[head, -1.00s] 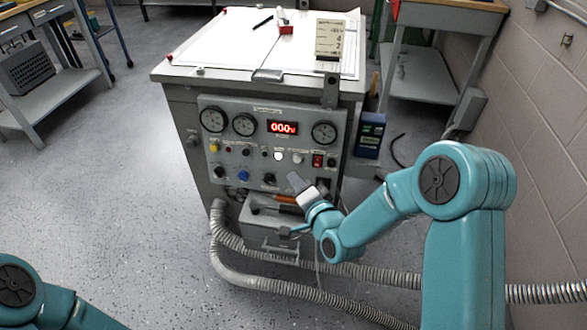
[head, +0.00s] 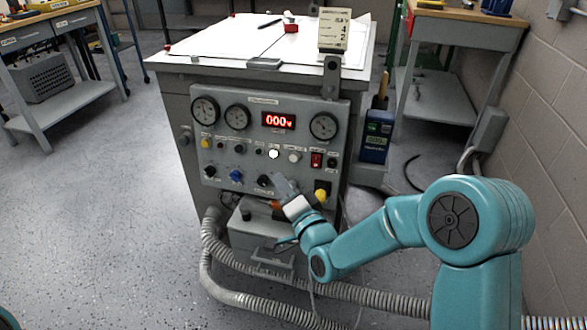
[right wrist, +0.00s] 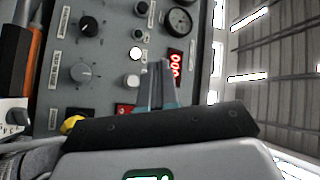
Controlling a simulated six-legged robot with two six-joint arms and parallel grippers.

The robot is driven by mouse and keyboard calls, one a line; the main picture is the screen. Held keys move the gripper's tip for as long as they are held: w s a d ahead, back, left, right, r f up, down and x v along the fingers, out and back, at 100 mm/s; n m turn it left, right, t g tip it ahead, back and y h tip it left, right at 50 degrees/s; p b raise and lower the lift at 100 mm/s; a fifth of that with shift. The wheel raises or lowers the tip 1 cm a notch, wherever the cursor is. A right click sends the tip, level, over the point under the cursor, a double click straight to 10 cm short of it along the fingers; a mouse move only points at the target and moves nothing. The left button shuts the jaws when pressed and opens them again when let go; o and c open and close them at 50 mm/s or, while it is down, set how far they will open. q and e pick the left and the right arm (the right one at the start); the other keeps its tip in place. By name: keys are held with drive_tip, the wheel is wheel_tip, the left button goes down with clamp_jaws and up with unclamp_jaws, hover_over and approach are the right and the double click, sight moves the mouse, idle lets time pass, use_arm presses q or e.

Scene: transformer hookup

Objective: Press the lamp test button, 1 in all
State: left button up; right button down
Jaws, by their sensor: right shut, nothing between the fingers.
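The grey control panel (head: 238,178) is on the front of the cabinet. Two pale round buttons sit in its middle row: a bright white button (head: 273,154) and a duller white one (head: 295,156) to its right. I cannot read which is labelled lamp test. My right gripper (head: 281,184) is shut and empty, just below these buttons in front of the panel. In the right wrist view, the closed fingers (right wrist: 158,80) point at the panel beside two pale buttons (right wrist: 134,53). Contact cannot be told. My left gripper is out of view.
The red digital display (head: 278,121) and round gauges (head: 237,115) are above the buttons. A red switch (head: 316,160) and yellow knob (head: 320,195) are to the right. Corrugated hoses (head: 215,262) run below. A blue device (head: 377,137) stands right of the cabinet.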

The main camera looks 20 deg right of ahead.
sight(294, 158)
drive_tip(key=shift+a+f, duration=0.15)
drive_tip(key=shift+f, duration=0.05)
drive_tip(key=shift+w+d+f, duration=0.25)
drive_tip(key=shift+w+d, duration=0.6)
drive_tip(key=shift+w, duration=0.35)
drive_tip(key=shift+w+d+f, duration=0.3)
drive_tip(key=shift+w+d, duration=0.5)
drive_tip(key=shift+w, duration=0.4)
drive_tip(key=shift+w+d+f, duration=0.25)
drive_tip(key=shift+w+d, duration=0.6)
drive_tip(key=shift+w, duration=0.35)
drive_tip(key=shift+w+d+b, duration=0.25)
drive_tip(key=shift+w+b, duration=0.1)
drive_tip(key=shift+b, duration=0.15)
